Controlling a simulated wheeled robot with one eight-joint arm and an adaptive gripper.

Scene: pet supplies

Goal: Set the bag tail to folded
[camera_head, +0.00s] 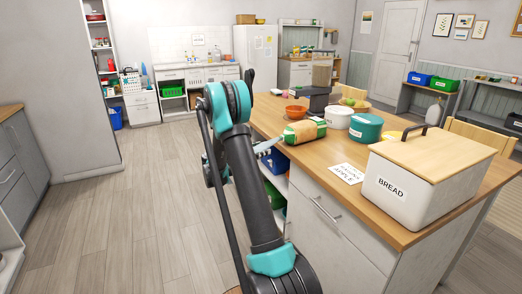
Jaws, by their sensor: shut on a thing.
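A green and tan bag (308,130) lies on its side on the wooden island top, near its left edge. My gripper (277,143) reaches in from the left, at the bag's left end, and is shut on that end, the bag's tail. The tail is small and partly covered by the fingers, so I cannot tell whether it is folded. My arm crosses the middle of the view and hides part of the gripper's rear.
A white bread box (421,185) fills the near right of the island (322,161). A printed card (347,173) lies in front. Floor at left is clear.

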